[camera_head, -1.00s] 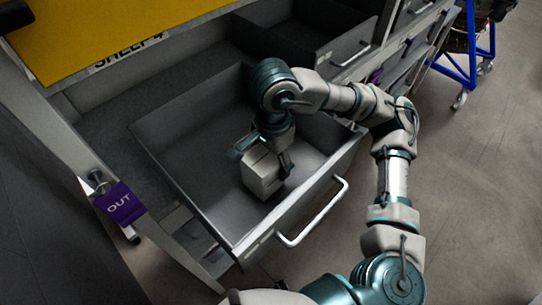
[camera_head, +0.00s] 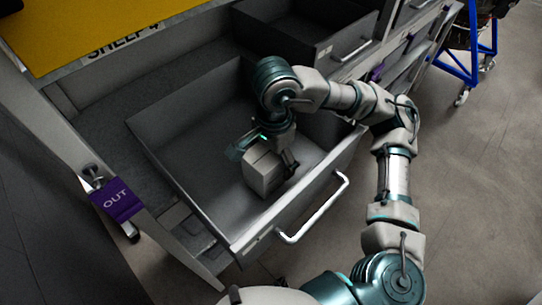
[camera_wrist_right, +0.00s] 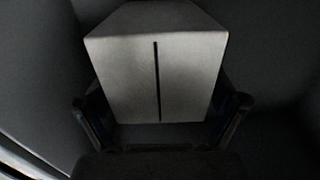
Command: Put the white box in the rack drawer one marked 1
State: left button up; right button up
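The white box (camera_head: 263,173) is inside the pulled-out grey drawer (camera_head: 198,187), seemingly resting on its floor towards the front. In the right wrist view the box (camera_wrist_right: 157,75) fills the upper middle, with a dark slot down its face. My right gripper (camera_head: 268,150) reaches down over the box. Its fingers stand on both sides of the box, spread wider than it, and look open; contact is hard to tell in the dark. It also shows in the right wrist view (camera_wrist_right: 162,108). My left gripper is not in view. No mark 1 is readable.
The drawer's front handle (camera_head: 315,210) faces the floor. Another open drawer (camera_head: 322,50) is behind it. A yellow shelf surface (camera_head: 90,25) is at upper left. A purple OUT tag (camera_head: 117,201) hangs on the left post. A blue wheeled frame (camera_head: 462,65) stands upper right; floor on the right is clear.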

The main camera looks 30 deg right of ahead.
jog(key=shift+d, duration=0.75)
jog(key=shift+a+r+p, duration=0.25)
jog(key=shift+r+p, duration=0.3)
jog(key=shift+r, duration=0.05)
jog(key=shift+a+r+p, duration=0.2)
jog(key=shift+r+p, duration=0.3)
jog(key=shift+r, duration=0.05)
jog(key=shift+a+r+p, duration=0.1)
jog(key=shift+r+p, duration=0.55)
jog(key=shift+r, duration=0.1)
jog(key=shift+r+p, duration=0.65)
jog(key=shift+r, duration=0.1)
pick_arm(q)
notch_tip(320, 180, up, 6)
jog(key=p, duration=0.1)
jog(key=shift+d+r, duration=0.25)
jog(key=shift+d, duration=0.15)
pick_arm(e)
jog(key=shift+d+r, duration=0.5)
jog(key=shift+r, duration=0.3)
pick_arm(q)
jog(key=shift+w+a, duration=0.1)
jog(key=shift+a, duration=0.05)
pick_arm(e)
jog(key=shift+a, duration=0.3)
